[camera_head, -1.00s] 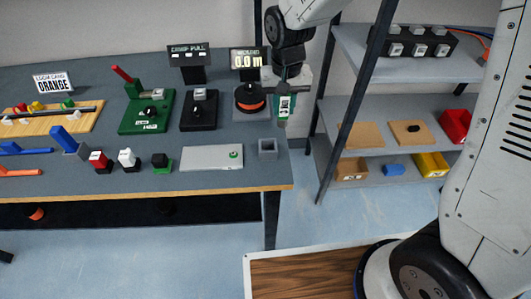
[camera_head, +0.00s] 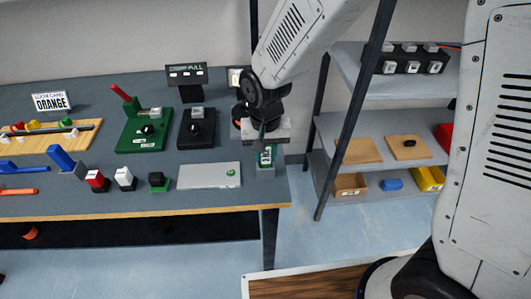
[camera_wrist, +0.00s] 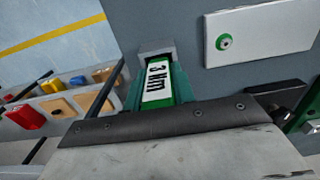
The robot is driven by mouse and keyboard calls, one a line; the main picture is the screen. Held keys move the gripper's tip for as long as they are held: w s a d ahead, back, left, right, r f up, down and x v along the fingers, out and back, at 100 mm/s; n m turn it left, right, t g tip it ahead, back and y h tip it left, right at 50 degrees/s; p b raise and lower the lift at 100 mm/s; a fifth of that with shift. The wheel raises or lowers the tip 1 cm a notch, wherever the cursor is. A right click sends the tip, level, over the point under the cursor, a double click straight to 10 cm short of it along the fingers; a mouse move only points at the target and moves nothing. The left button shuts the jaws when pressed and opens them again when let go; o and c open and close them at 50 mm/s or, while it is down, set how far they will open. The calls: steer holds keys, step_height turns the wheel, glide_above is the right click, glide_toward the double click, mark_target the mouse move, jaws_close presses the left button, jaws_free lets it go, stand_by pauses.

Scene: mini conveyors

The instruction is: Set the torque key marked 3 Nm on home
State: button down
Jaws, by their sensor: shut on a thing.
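The torque key (camera_head: 265,157) has a green body and a white label, which reads 3 Nm in the wrist view (camera_wrist: 157,82). My gripper (camera_head: 265,150) is shut on it above the right end of the bench. The key points down at a small grey square holder (camera_head: 266,174), whose rim also shows just beyond the key in the wrist view (camera_wrist: 155,48). The key's lower end overlaps the holder in the picture. I cannot tell whether it is inside the holder or just above it. No mark reading home is legible.
A white plate with a green button (camera_head: 208,175) lies left of the holder. Red, white and black-green blocks (camera_head: 125,178) stand further left. A black stand (camera_head: 196,128) and a green fixture (camera_head: 143,130) are behind. A shelf rack (camera_head: 375,150) stands to the right.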

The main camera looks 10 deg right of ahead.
steer(key=shift+f, duration=0.25)
steer(key=c, duration=1.2)
jaws_free()
steer(key=shift+o, duration=0.2)
step_height(320, 180, up, 12)
steer(key=shift+r, duration=0.1)
steer(key=shift+s+d+r, duration=0.1)
steer(key=shift+d+r, duration=0.15)
steer(key=shift+d, duration=0.05)
steer(key=s+d+r, duration=0.6)
steer(key=d+r, duration=0.1)
steer(key=d, duration=0.4)
steer(key=s+d+r+t, duration=0.1)
steer(key=s+d+r, duration=0.1)
steer(key=s+d, duration=0.7)
steer(key=s, duration=0.4)
steer(key=shift+r, duration=0.3)
